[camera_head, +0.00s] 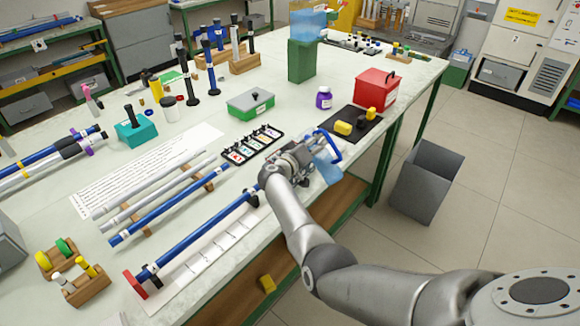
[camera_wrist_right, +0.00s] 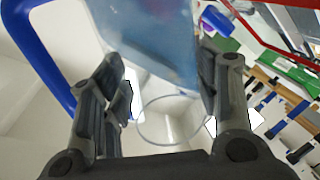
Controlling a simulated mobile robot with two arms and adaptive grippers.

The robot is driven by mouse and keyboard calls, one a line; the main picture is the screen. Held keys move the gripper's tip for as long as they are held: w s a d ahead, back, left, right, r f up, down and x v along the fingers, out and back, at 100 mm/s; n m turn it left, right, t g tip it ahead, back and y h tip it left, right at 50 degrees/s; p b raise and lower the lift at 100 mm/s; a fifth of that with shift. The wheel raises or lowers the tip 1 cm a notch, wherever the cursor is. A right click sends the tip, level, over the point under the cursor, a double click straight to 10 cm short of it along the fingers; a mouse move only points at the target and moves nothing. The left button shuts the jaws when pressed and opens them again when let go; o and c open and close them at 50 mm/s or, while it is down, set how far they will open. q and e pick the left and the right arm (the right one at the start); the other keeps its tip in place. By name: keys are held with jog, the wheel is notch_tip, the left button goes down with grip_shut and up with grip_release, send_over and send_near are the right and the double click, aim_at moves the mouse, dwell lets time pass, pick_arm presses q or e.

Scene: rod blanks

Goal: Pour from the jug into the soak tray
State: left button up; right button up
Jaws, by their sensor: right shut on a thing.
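The jug (camera_head: 328,171) is a translucent pale-blue vessel with a dark-blue handle. It is at the front edge of the bench and looks tilted, partly hidden by my right gripper (camera_head: 302,160). In the right wrist view, the jug (camera_wrist_right: 160,40) fills the top middle, with its blue handle at the left. The fingers of my right gripper (camera_wrist_right: 160,100) stand on either side and are shut on the jug. A clear round rim shows below the jug; I cannot tell whose it is. I cannot pick out the soak tray for certain. My left gripper is out of view.
Left of the gripper, a black compartment tray (camera_head: 227,157) and blue rods (camera_head: 200,236) lie on the bench. A grey bin (camera_head: 427,182) stands on the floor.

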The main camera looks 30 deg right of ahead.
jog(key=shift+r, duration=0.15)
jog(key=shift+p, duration=0.45)
jog(key=shift+f, duration=0.2)
dwell(0.4)
jog(key=shift+f+n, duration=0.1)
jog(key=shift+n, duration=0.4)
jog(key=shift+w+f+p, duration=0.1)
jog(key=shift+f+p, duration=0.05)
jog(key=shift+p, duration=0.2)
dwell(0.5)
jog(key=shift+f+n, duration=0.15)
jog(key=shift+n, duration=0.15)
jog(key=shift+f+g, duration=0.1)
jog(key=shift+g, duration=0.3)
dwell(0.3)
jog(key=shift+f+n, duration=0.1)
jog(key=shift+n, duration=0.2)
